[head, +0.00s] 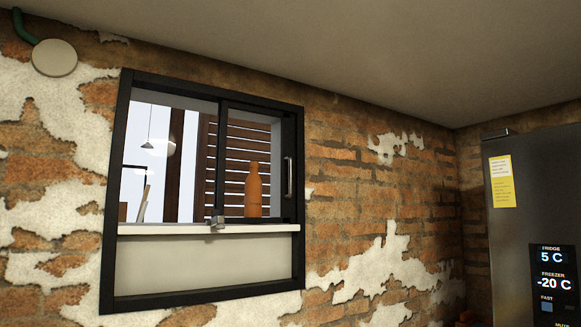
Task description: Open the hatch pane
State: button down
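The hatch (113,190) is a black-framed opening in the brick wall, left of the middle in the head view. A dark-framed pane (237,150) covers its right half. An upright metal handle (290,178) sits near the pane's right edge. A small grey metal piece (217,222), perhaps a latch, is at the foot of the middle upright, by the pale sill (165,229). I cannot tell whether the left half is glazed or clear. My gripper is not in view.
An orange bottle (253,190) stands behind the pane, with slats behind it. A grey fridge (530,200) with a yellow note (502,181) and a lit display (554,285) stands at the right. A round cover (54,58) is on the wall at upper left.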

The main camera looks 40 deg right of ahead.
aim_at(288, 121)
jog(key=z, duration=0.8)
jog(key=k, duration=0.95)
jog(key=i, duration=0.9)
